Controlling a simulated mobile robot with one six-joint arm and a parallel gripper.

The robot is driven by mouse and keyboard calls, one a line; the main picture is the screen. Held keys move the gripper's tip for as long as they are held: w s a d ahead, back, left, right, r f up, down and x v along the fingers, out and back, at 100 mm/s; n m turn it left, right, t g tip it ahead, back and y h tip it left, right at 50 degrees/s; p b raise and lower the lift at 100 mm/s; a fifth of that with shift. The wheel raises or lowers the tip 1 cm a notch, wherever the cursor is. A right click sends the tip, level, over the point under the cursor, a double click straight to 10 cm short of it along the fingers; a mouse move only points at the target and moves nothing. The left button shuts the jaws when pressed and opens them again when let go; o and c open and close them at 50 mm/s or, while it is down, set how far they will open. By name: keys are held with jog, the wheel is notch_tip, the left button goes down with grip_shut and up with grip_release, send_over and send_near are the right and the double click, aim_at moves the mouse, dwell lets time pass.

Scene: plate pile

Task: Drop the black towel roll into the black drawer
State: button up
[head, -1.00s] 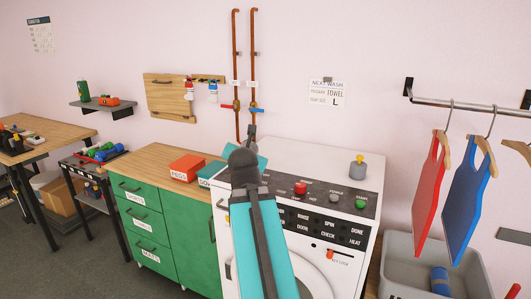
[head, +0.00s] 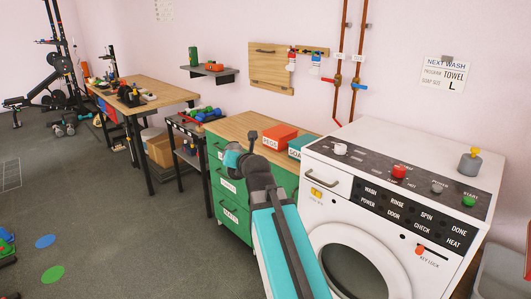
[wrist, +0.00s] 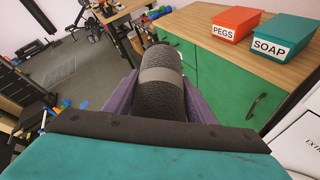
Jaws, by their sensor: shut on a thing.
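The black towel roll (wrist: 160,100) shows in the wrist view as a dark, ribbed cylinder with a grey band. My gripper (wrist: 158,85) is shut on it, with a purple finger along each side. In the head view my arm hides the roll, and only the teal end of my gripper (head: 234,156) shows left of the dark wrist. A black-framed cart (head: 190,128) with a dark, labelled front stands beyond it. I cannot tell whether that front is the black drawer.
A green cabinet (head: 228,184) with labelled drawers stands behind my arm, with red and teal boxes on its top. The white washing machine (head: 325,213) is close on the right. A wooden workbench (head: 160,97) stands further left.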

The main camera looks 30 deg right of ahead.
jog(key=w+a+f+n+y, duration=0.1)
jog(key=a+f, duration=0.1)
jog(key=a, duration=0.5)
jog(key=shift+w+f+y+b, duration=0.2)
jog(key=shift+w+y+b, duration=0.1)
jog(key=shift+w+b, duration=0.05)
jog(key=shift+d, duration=0.1)
